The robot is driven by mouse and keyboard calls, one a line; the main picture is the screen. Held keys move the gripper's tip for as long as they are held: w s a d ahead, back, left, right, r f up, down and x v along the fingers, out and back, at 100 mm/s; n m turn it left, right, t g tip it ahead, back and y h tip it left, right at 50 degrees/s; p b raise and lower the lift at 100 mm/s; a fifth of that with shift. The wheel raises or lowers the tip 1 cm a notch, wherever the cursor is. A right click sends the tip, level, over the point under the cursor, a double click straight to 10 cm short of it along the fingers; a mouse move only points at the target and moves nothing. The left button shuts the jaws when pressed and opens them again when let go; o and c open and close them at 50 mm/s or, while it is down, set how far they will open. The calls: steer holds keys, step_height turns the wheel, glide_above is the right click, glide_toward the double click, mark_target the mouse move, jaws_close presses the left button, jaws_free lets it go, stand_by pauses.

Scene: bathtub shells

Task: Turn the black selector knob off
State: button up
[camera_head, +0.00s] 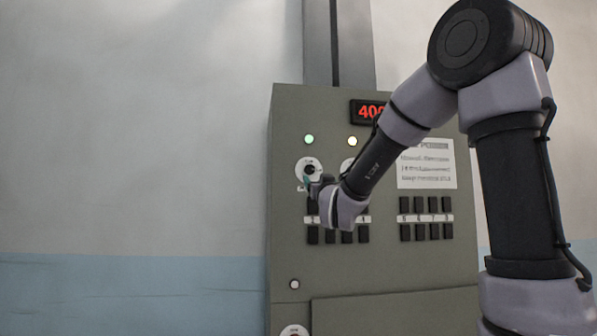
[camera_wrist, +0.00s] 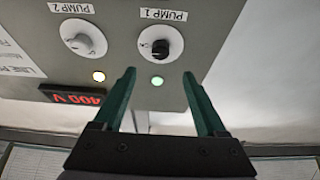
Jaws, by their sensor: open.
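The black selector knob (camera_wrist: 160,47) sits on a round white plate under the label "PUMP 1" in the wrist view. In the head view the knob (camera_head: 309,168) is at the panel's upper left, just above my gripper. My gripper (camera_wrist: 159,74) is open and empty. Its two green fingers point toward the knob, one to each side and short of it, with no visible contact. In the head view my gripper (camera_head: 312,183) is small and partly blurred against the panel. The knob's exact pointer setting is hard to read.
A pale "PUMP 2" knob (camera_wrist: 84,43) is beside it. A green lamp (camera_wrist: 157,81) and a yellowish lamp (camera_wrist: 99,76) are lit. A red display (camera_wrist: 72,95) reads 400 V. Rows of black switches (camera_head: 426,231) are on the grey cabinet (camera_head: 385,275). Left of the cabinet is clear.

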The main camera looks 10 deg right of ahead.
mark_target(310, 170)
steer(key=x, duration=1)
steer(key=shift+w+r, duration=0.25)
jaws_close()
